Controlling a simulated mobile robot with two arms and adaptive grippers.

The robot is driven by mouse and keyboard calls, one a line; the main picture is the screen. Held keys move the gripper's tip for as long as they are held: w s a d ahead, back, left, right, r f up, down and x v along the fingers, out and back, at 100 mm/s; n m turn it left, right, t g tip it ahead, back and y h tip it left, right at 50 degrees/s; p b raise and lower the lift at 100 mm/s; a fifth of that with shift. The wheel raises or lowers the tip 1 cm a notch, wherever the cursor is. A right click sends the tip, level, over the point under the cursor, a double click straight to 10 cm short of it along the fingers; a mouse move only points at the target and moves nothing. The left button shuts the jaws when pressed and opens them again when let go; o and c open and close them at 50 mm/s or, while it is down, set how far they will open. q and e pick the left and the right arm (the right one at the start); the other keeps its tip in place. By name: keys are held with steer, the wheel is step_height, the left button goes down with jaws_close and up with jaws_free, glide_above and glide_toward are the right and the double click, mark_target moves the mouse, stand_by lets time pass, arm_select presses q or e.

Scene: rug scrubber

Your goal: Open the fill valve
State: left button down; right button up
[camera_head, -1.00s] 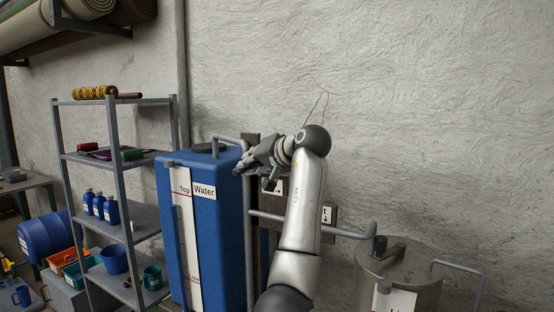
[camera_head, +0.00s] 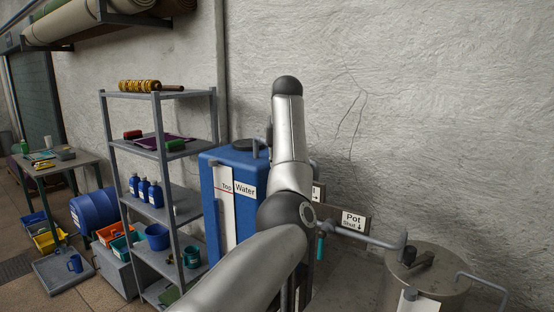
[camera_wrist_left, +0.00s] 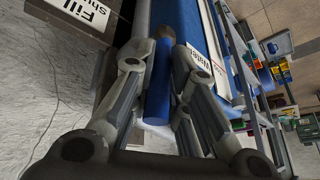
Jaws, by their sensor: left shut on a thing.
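In the left wrist view my left gripper (camera_wrist_left: 163,105) is shut on a blue valve handle (camera_wrist_left: 159,90), which lies lengthwise between its two fingers. In the head view my left arm covers the gripper, the handle and most of the Fill sign (camera_head: 318,192). The blue Water tank (camera_head: 222,215) stands behind and left of the arm; it also shows in the wrist view (camera_wrist_left: 190,30). My right gripper is not in view.
A Pot sign (camera_head: 353,221) hangs right of my arm, with a teal handle (camera_head: 320,248) pointing down. A pipe (camera_head: 370,237) runs to a metal pot (camera_head: 432,272) at right. A grey shelf (camera_head: 160,95) with bottles and buckets stands left.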

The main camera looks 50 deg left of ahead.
arm_select(q)
steer(key=shift+a+h, duration=0.25)
steer(key=shift+h, duration=0.15)
steer(key=shift+s+a+h, duration=0.1)
steer(key=shift+h, duration=0.2)
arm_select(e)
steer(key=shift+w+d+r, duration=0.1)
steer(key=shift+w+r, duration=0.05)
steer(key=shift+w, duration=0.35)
arm_select(q)
steer(key=c, duration=1.6)
jaws_free()
steer(key=shift+o, duration=0.8)
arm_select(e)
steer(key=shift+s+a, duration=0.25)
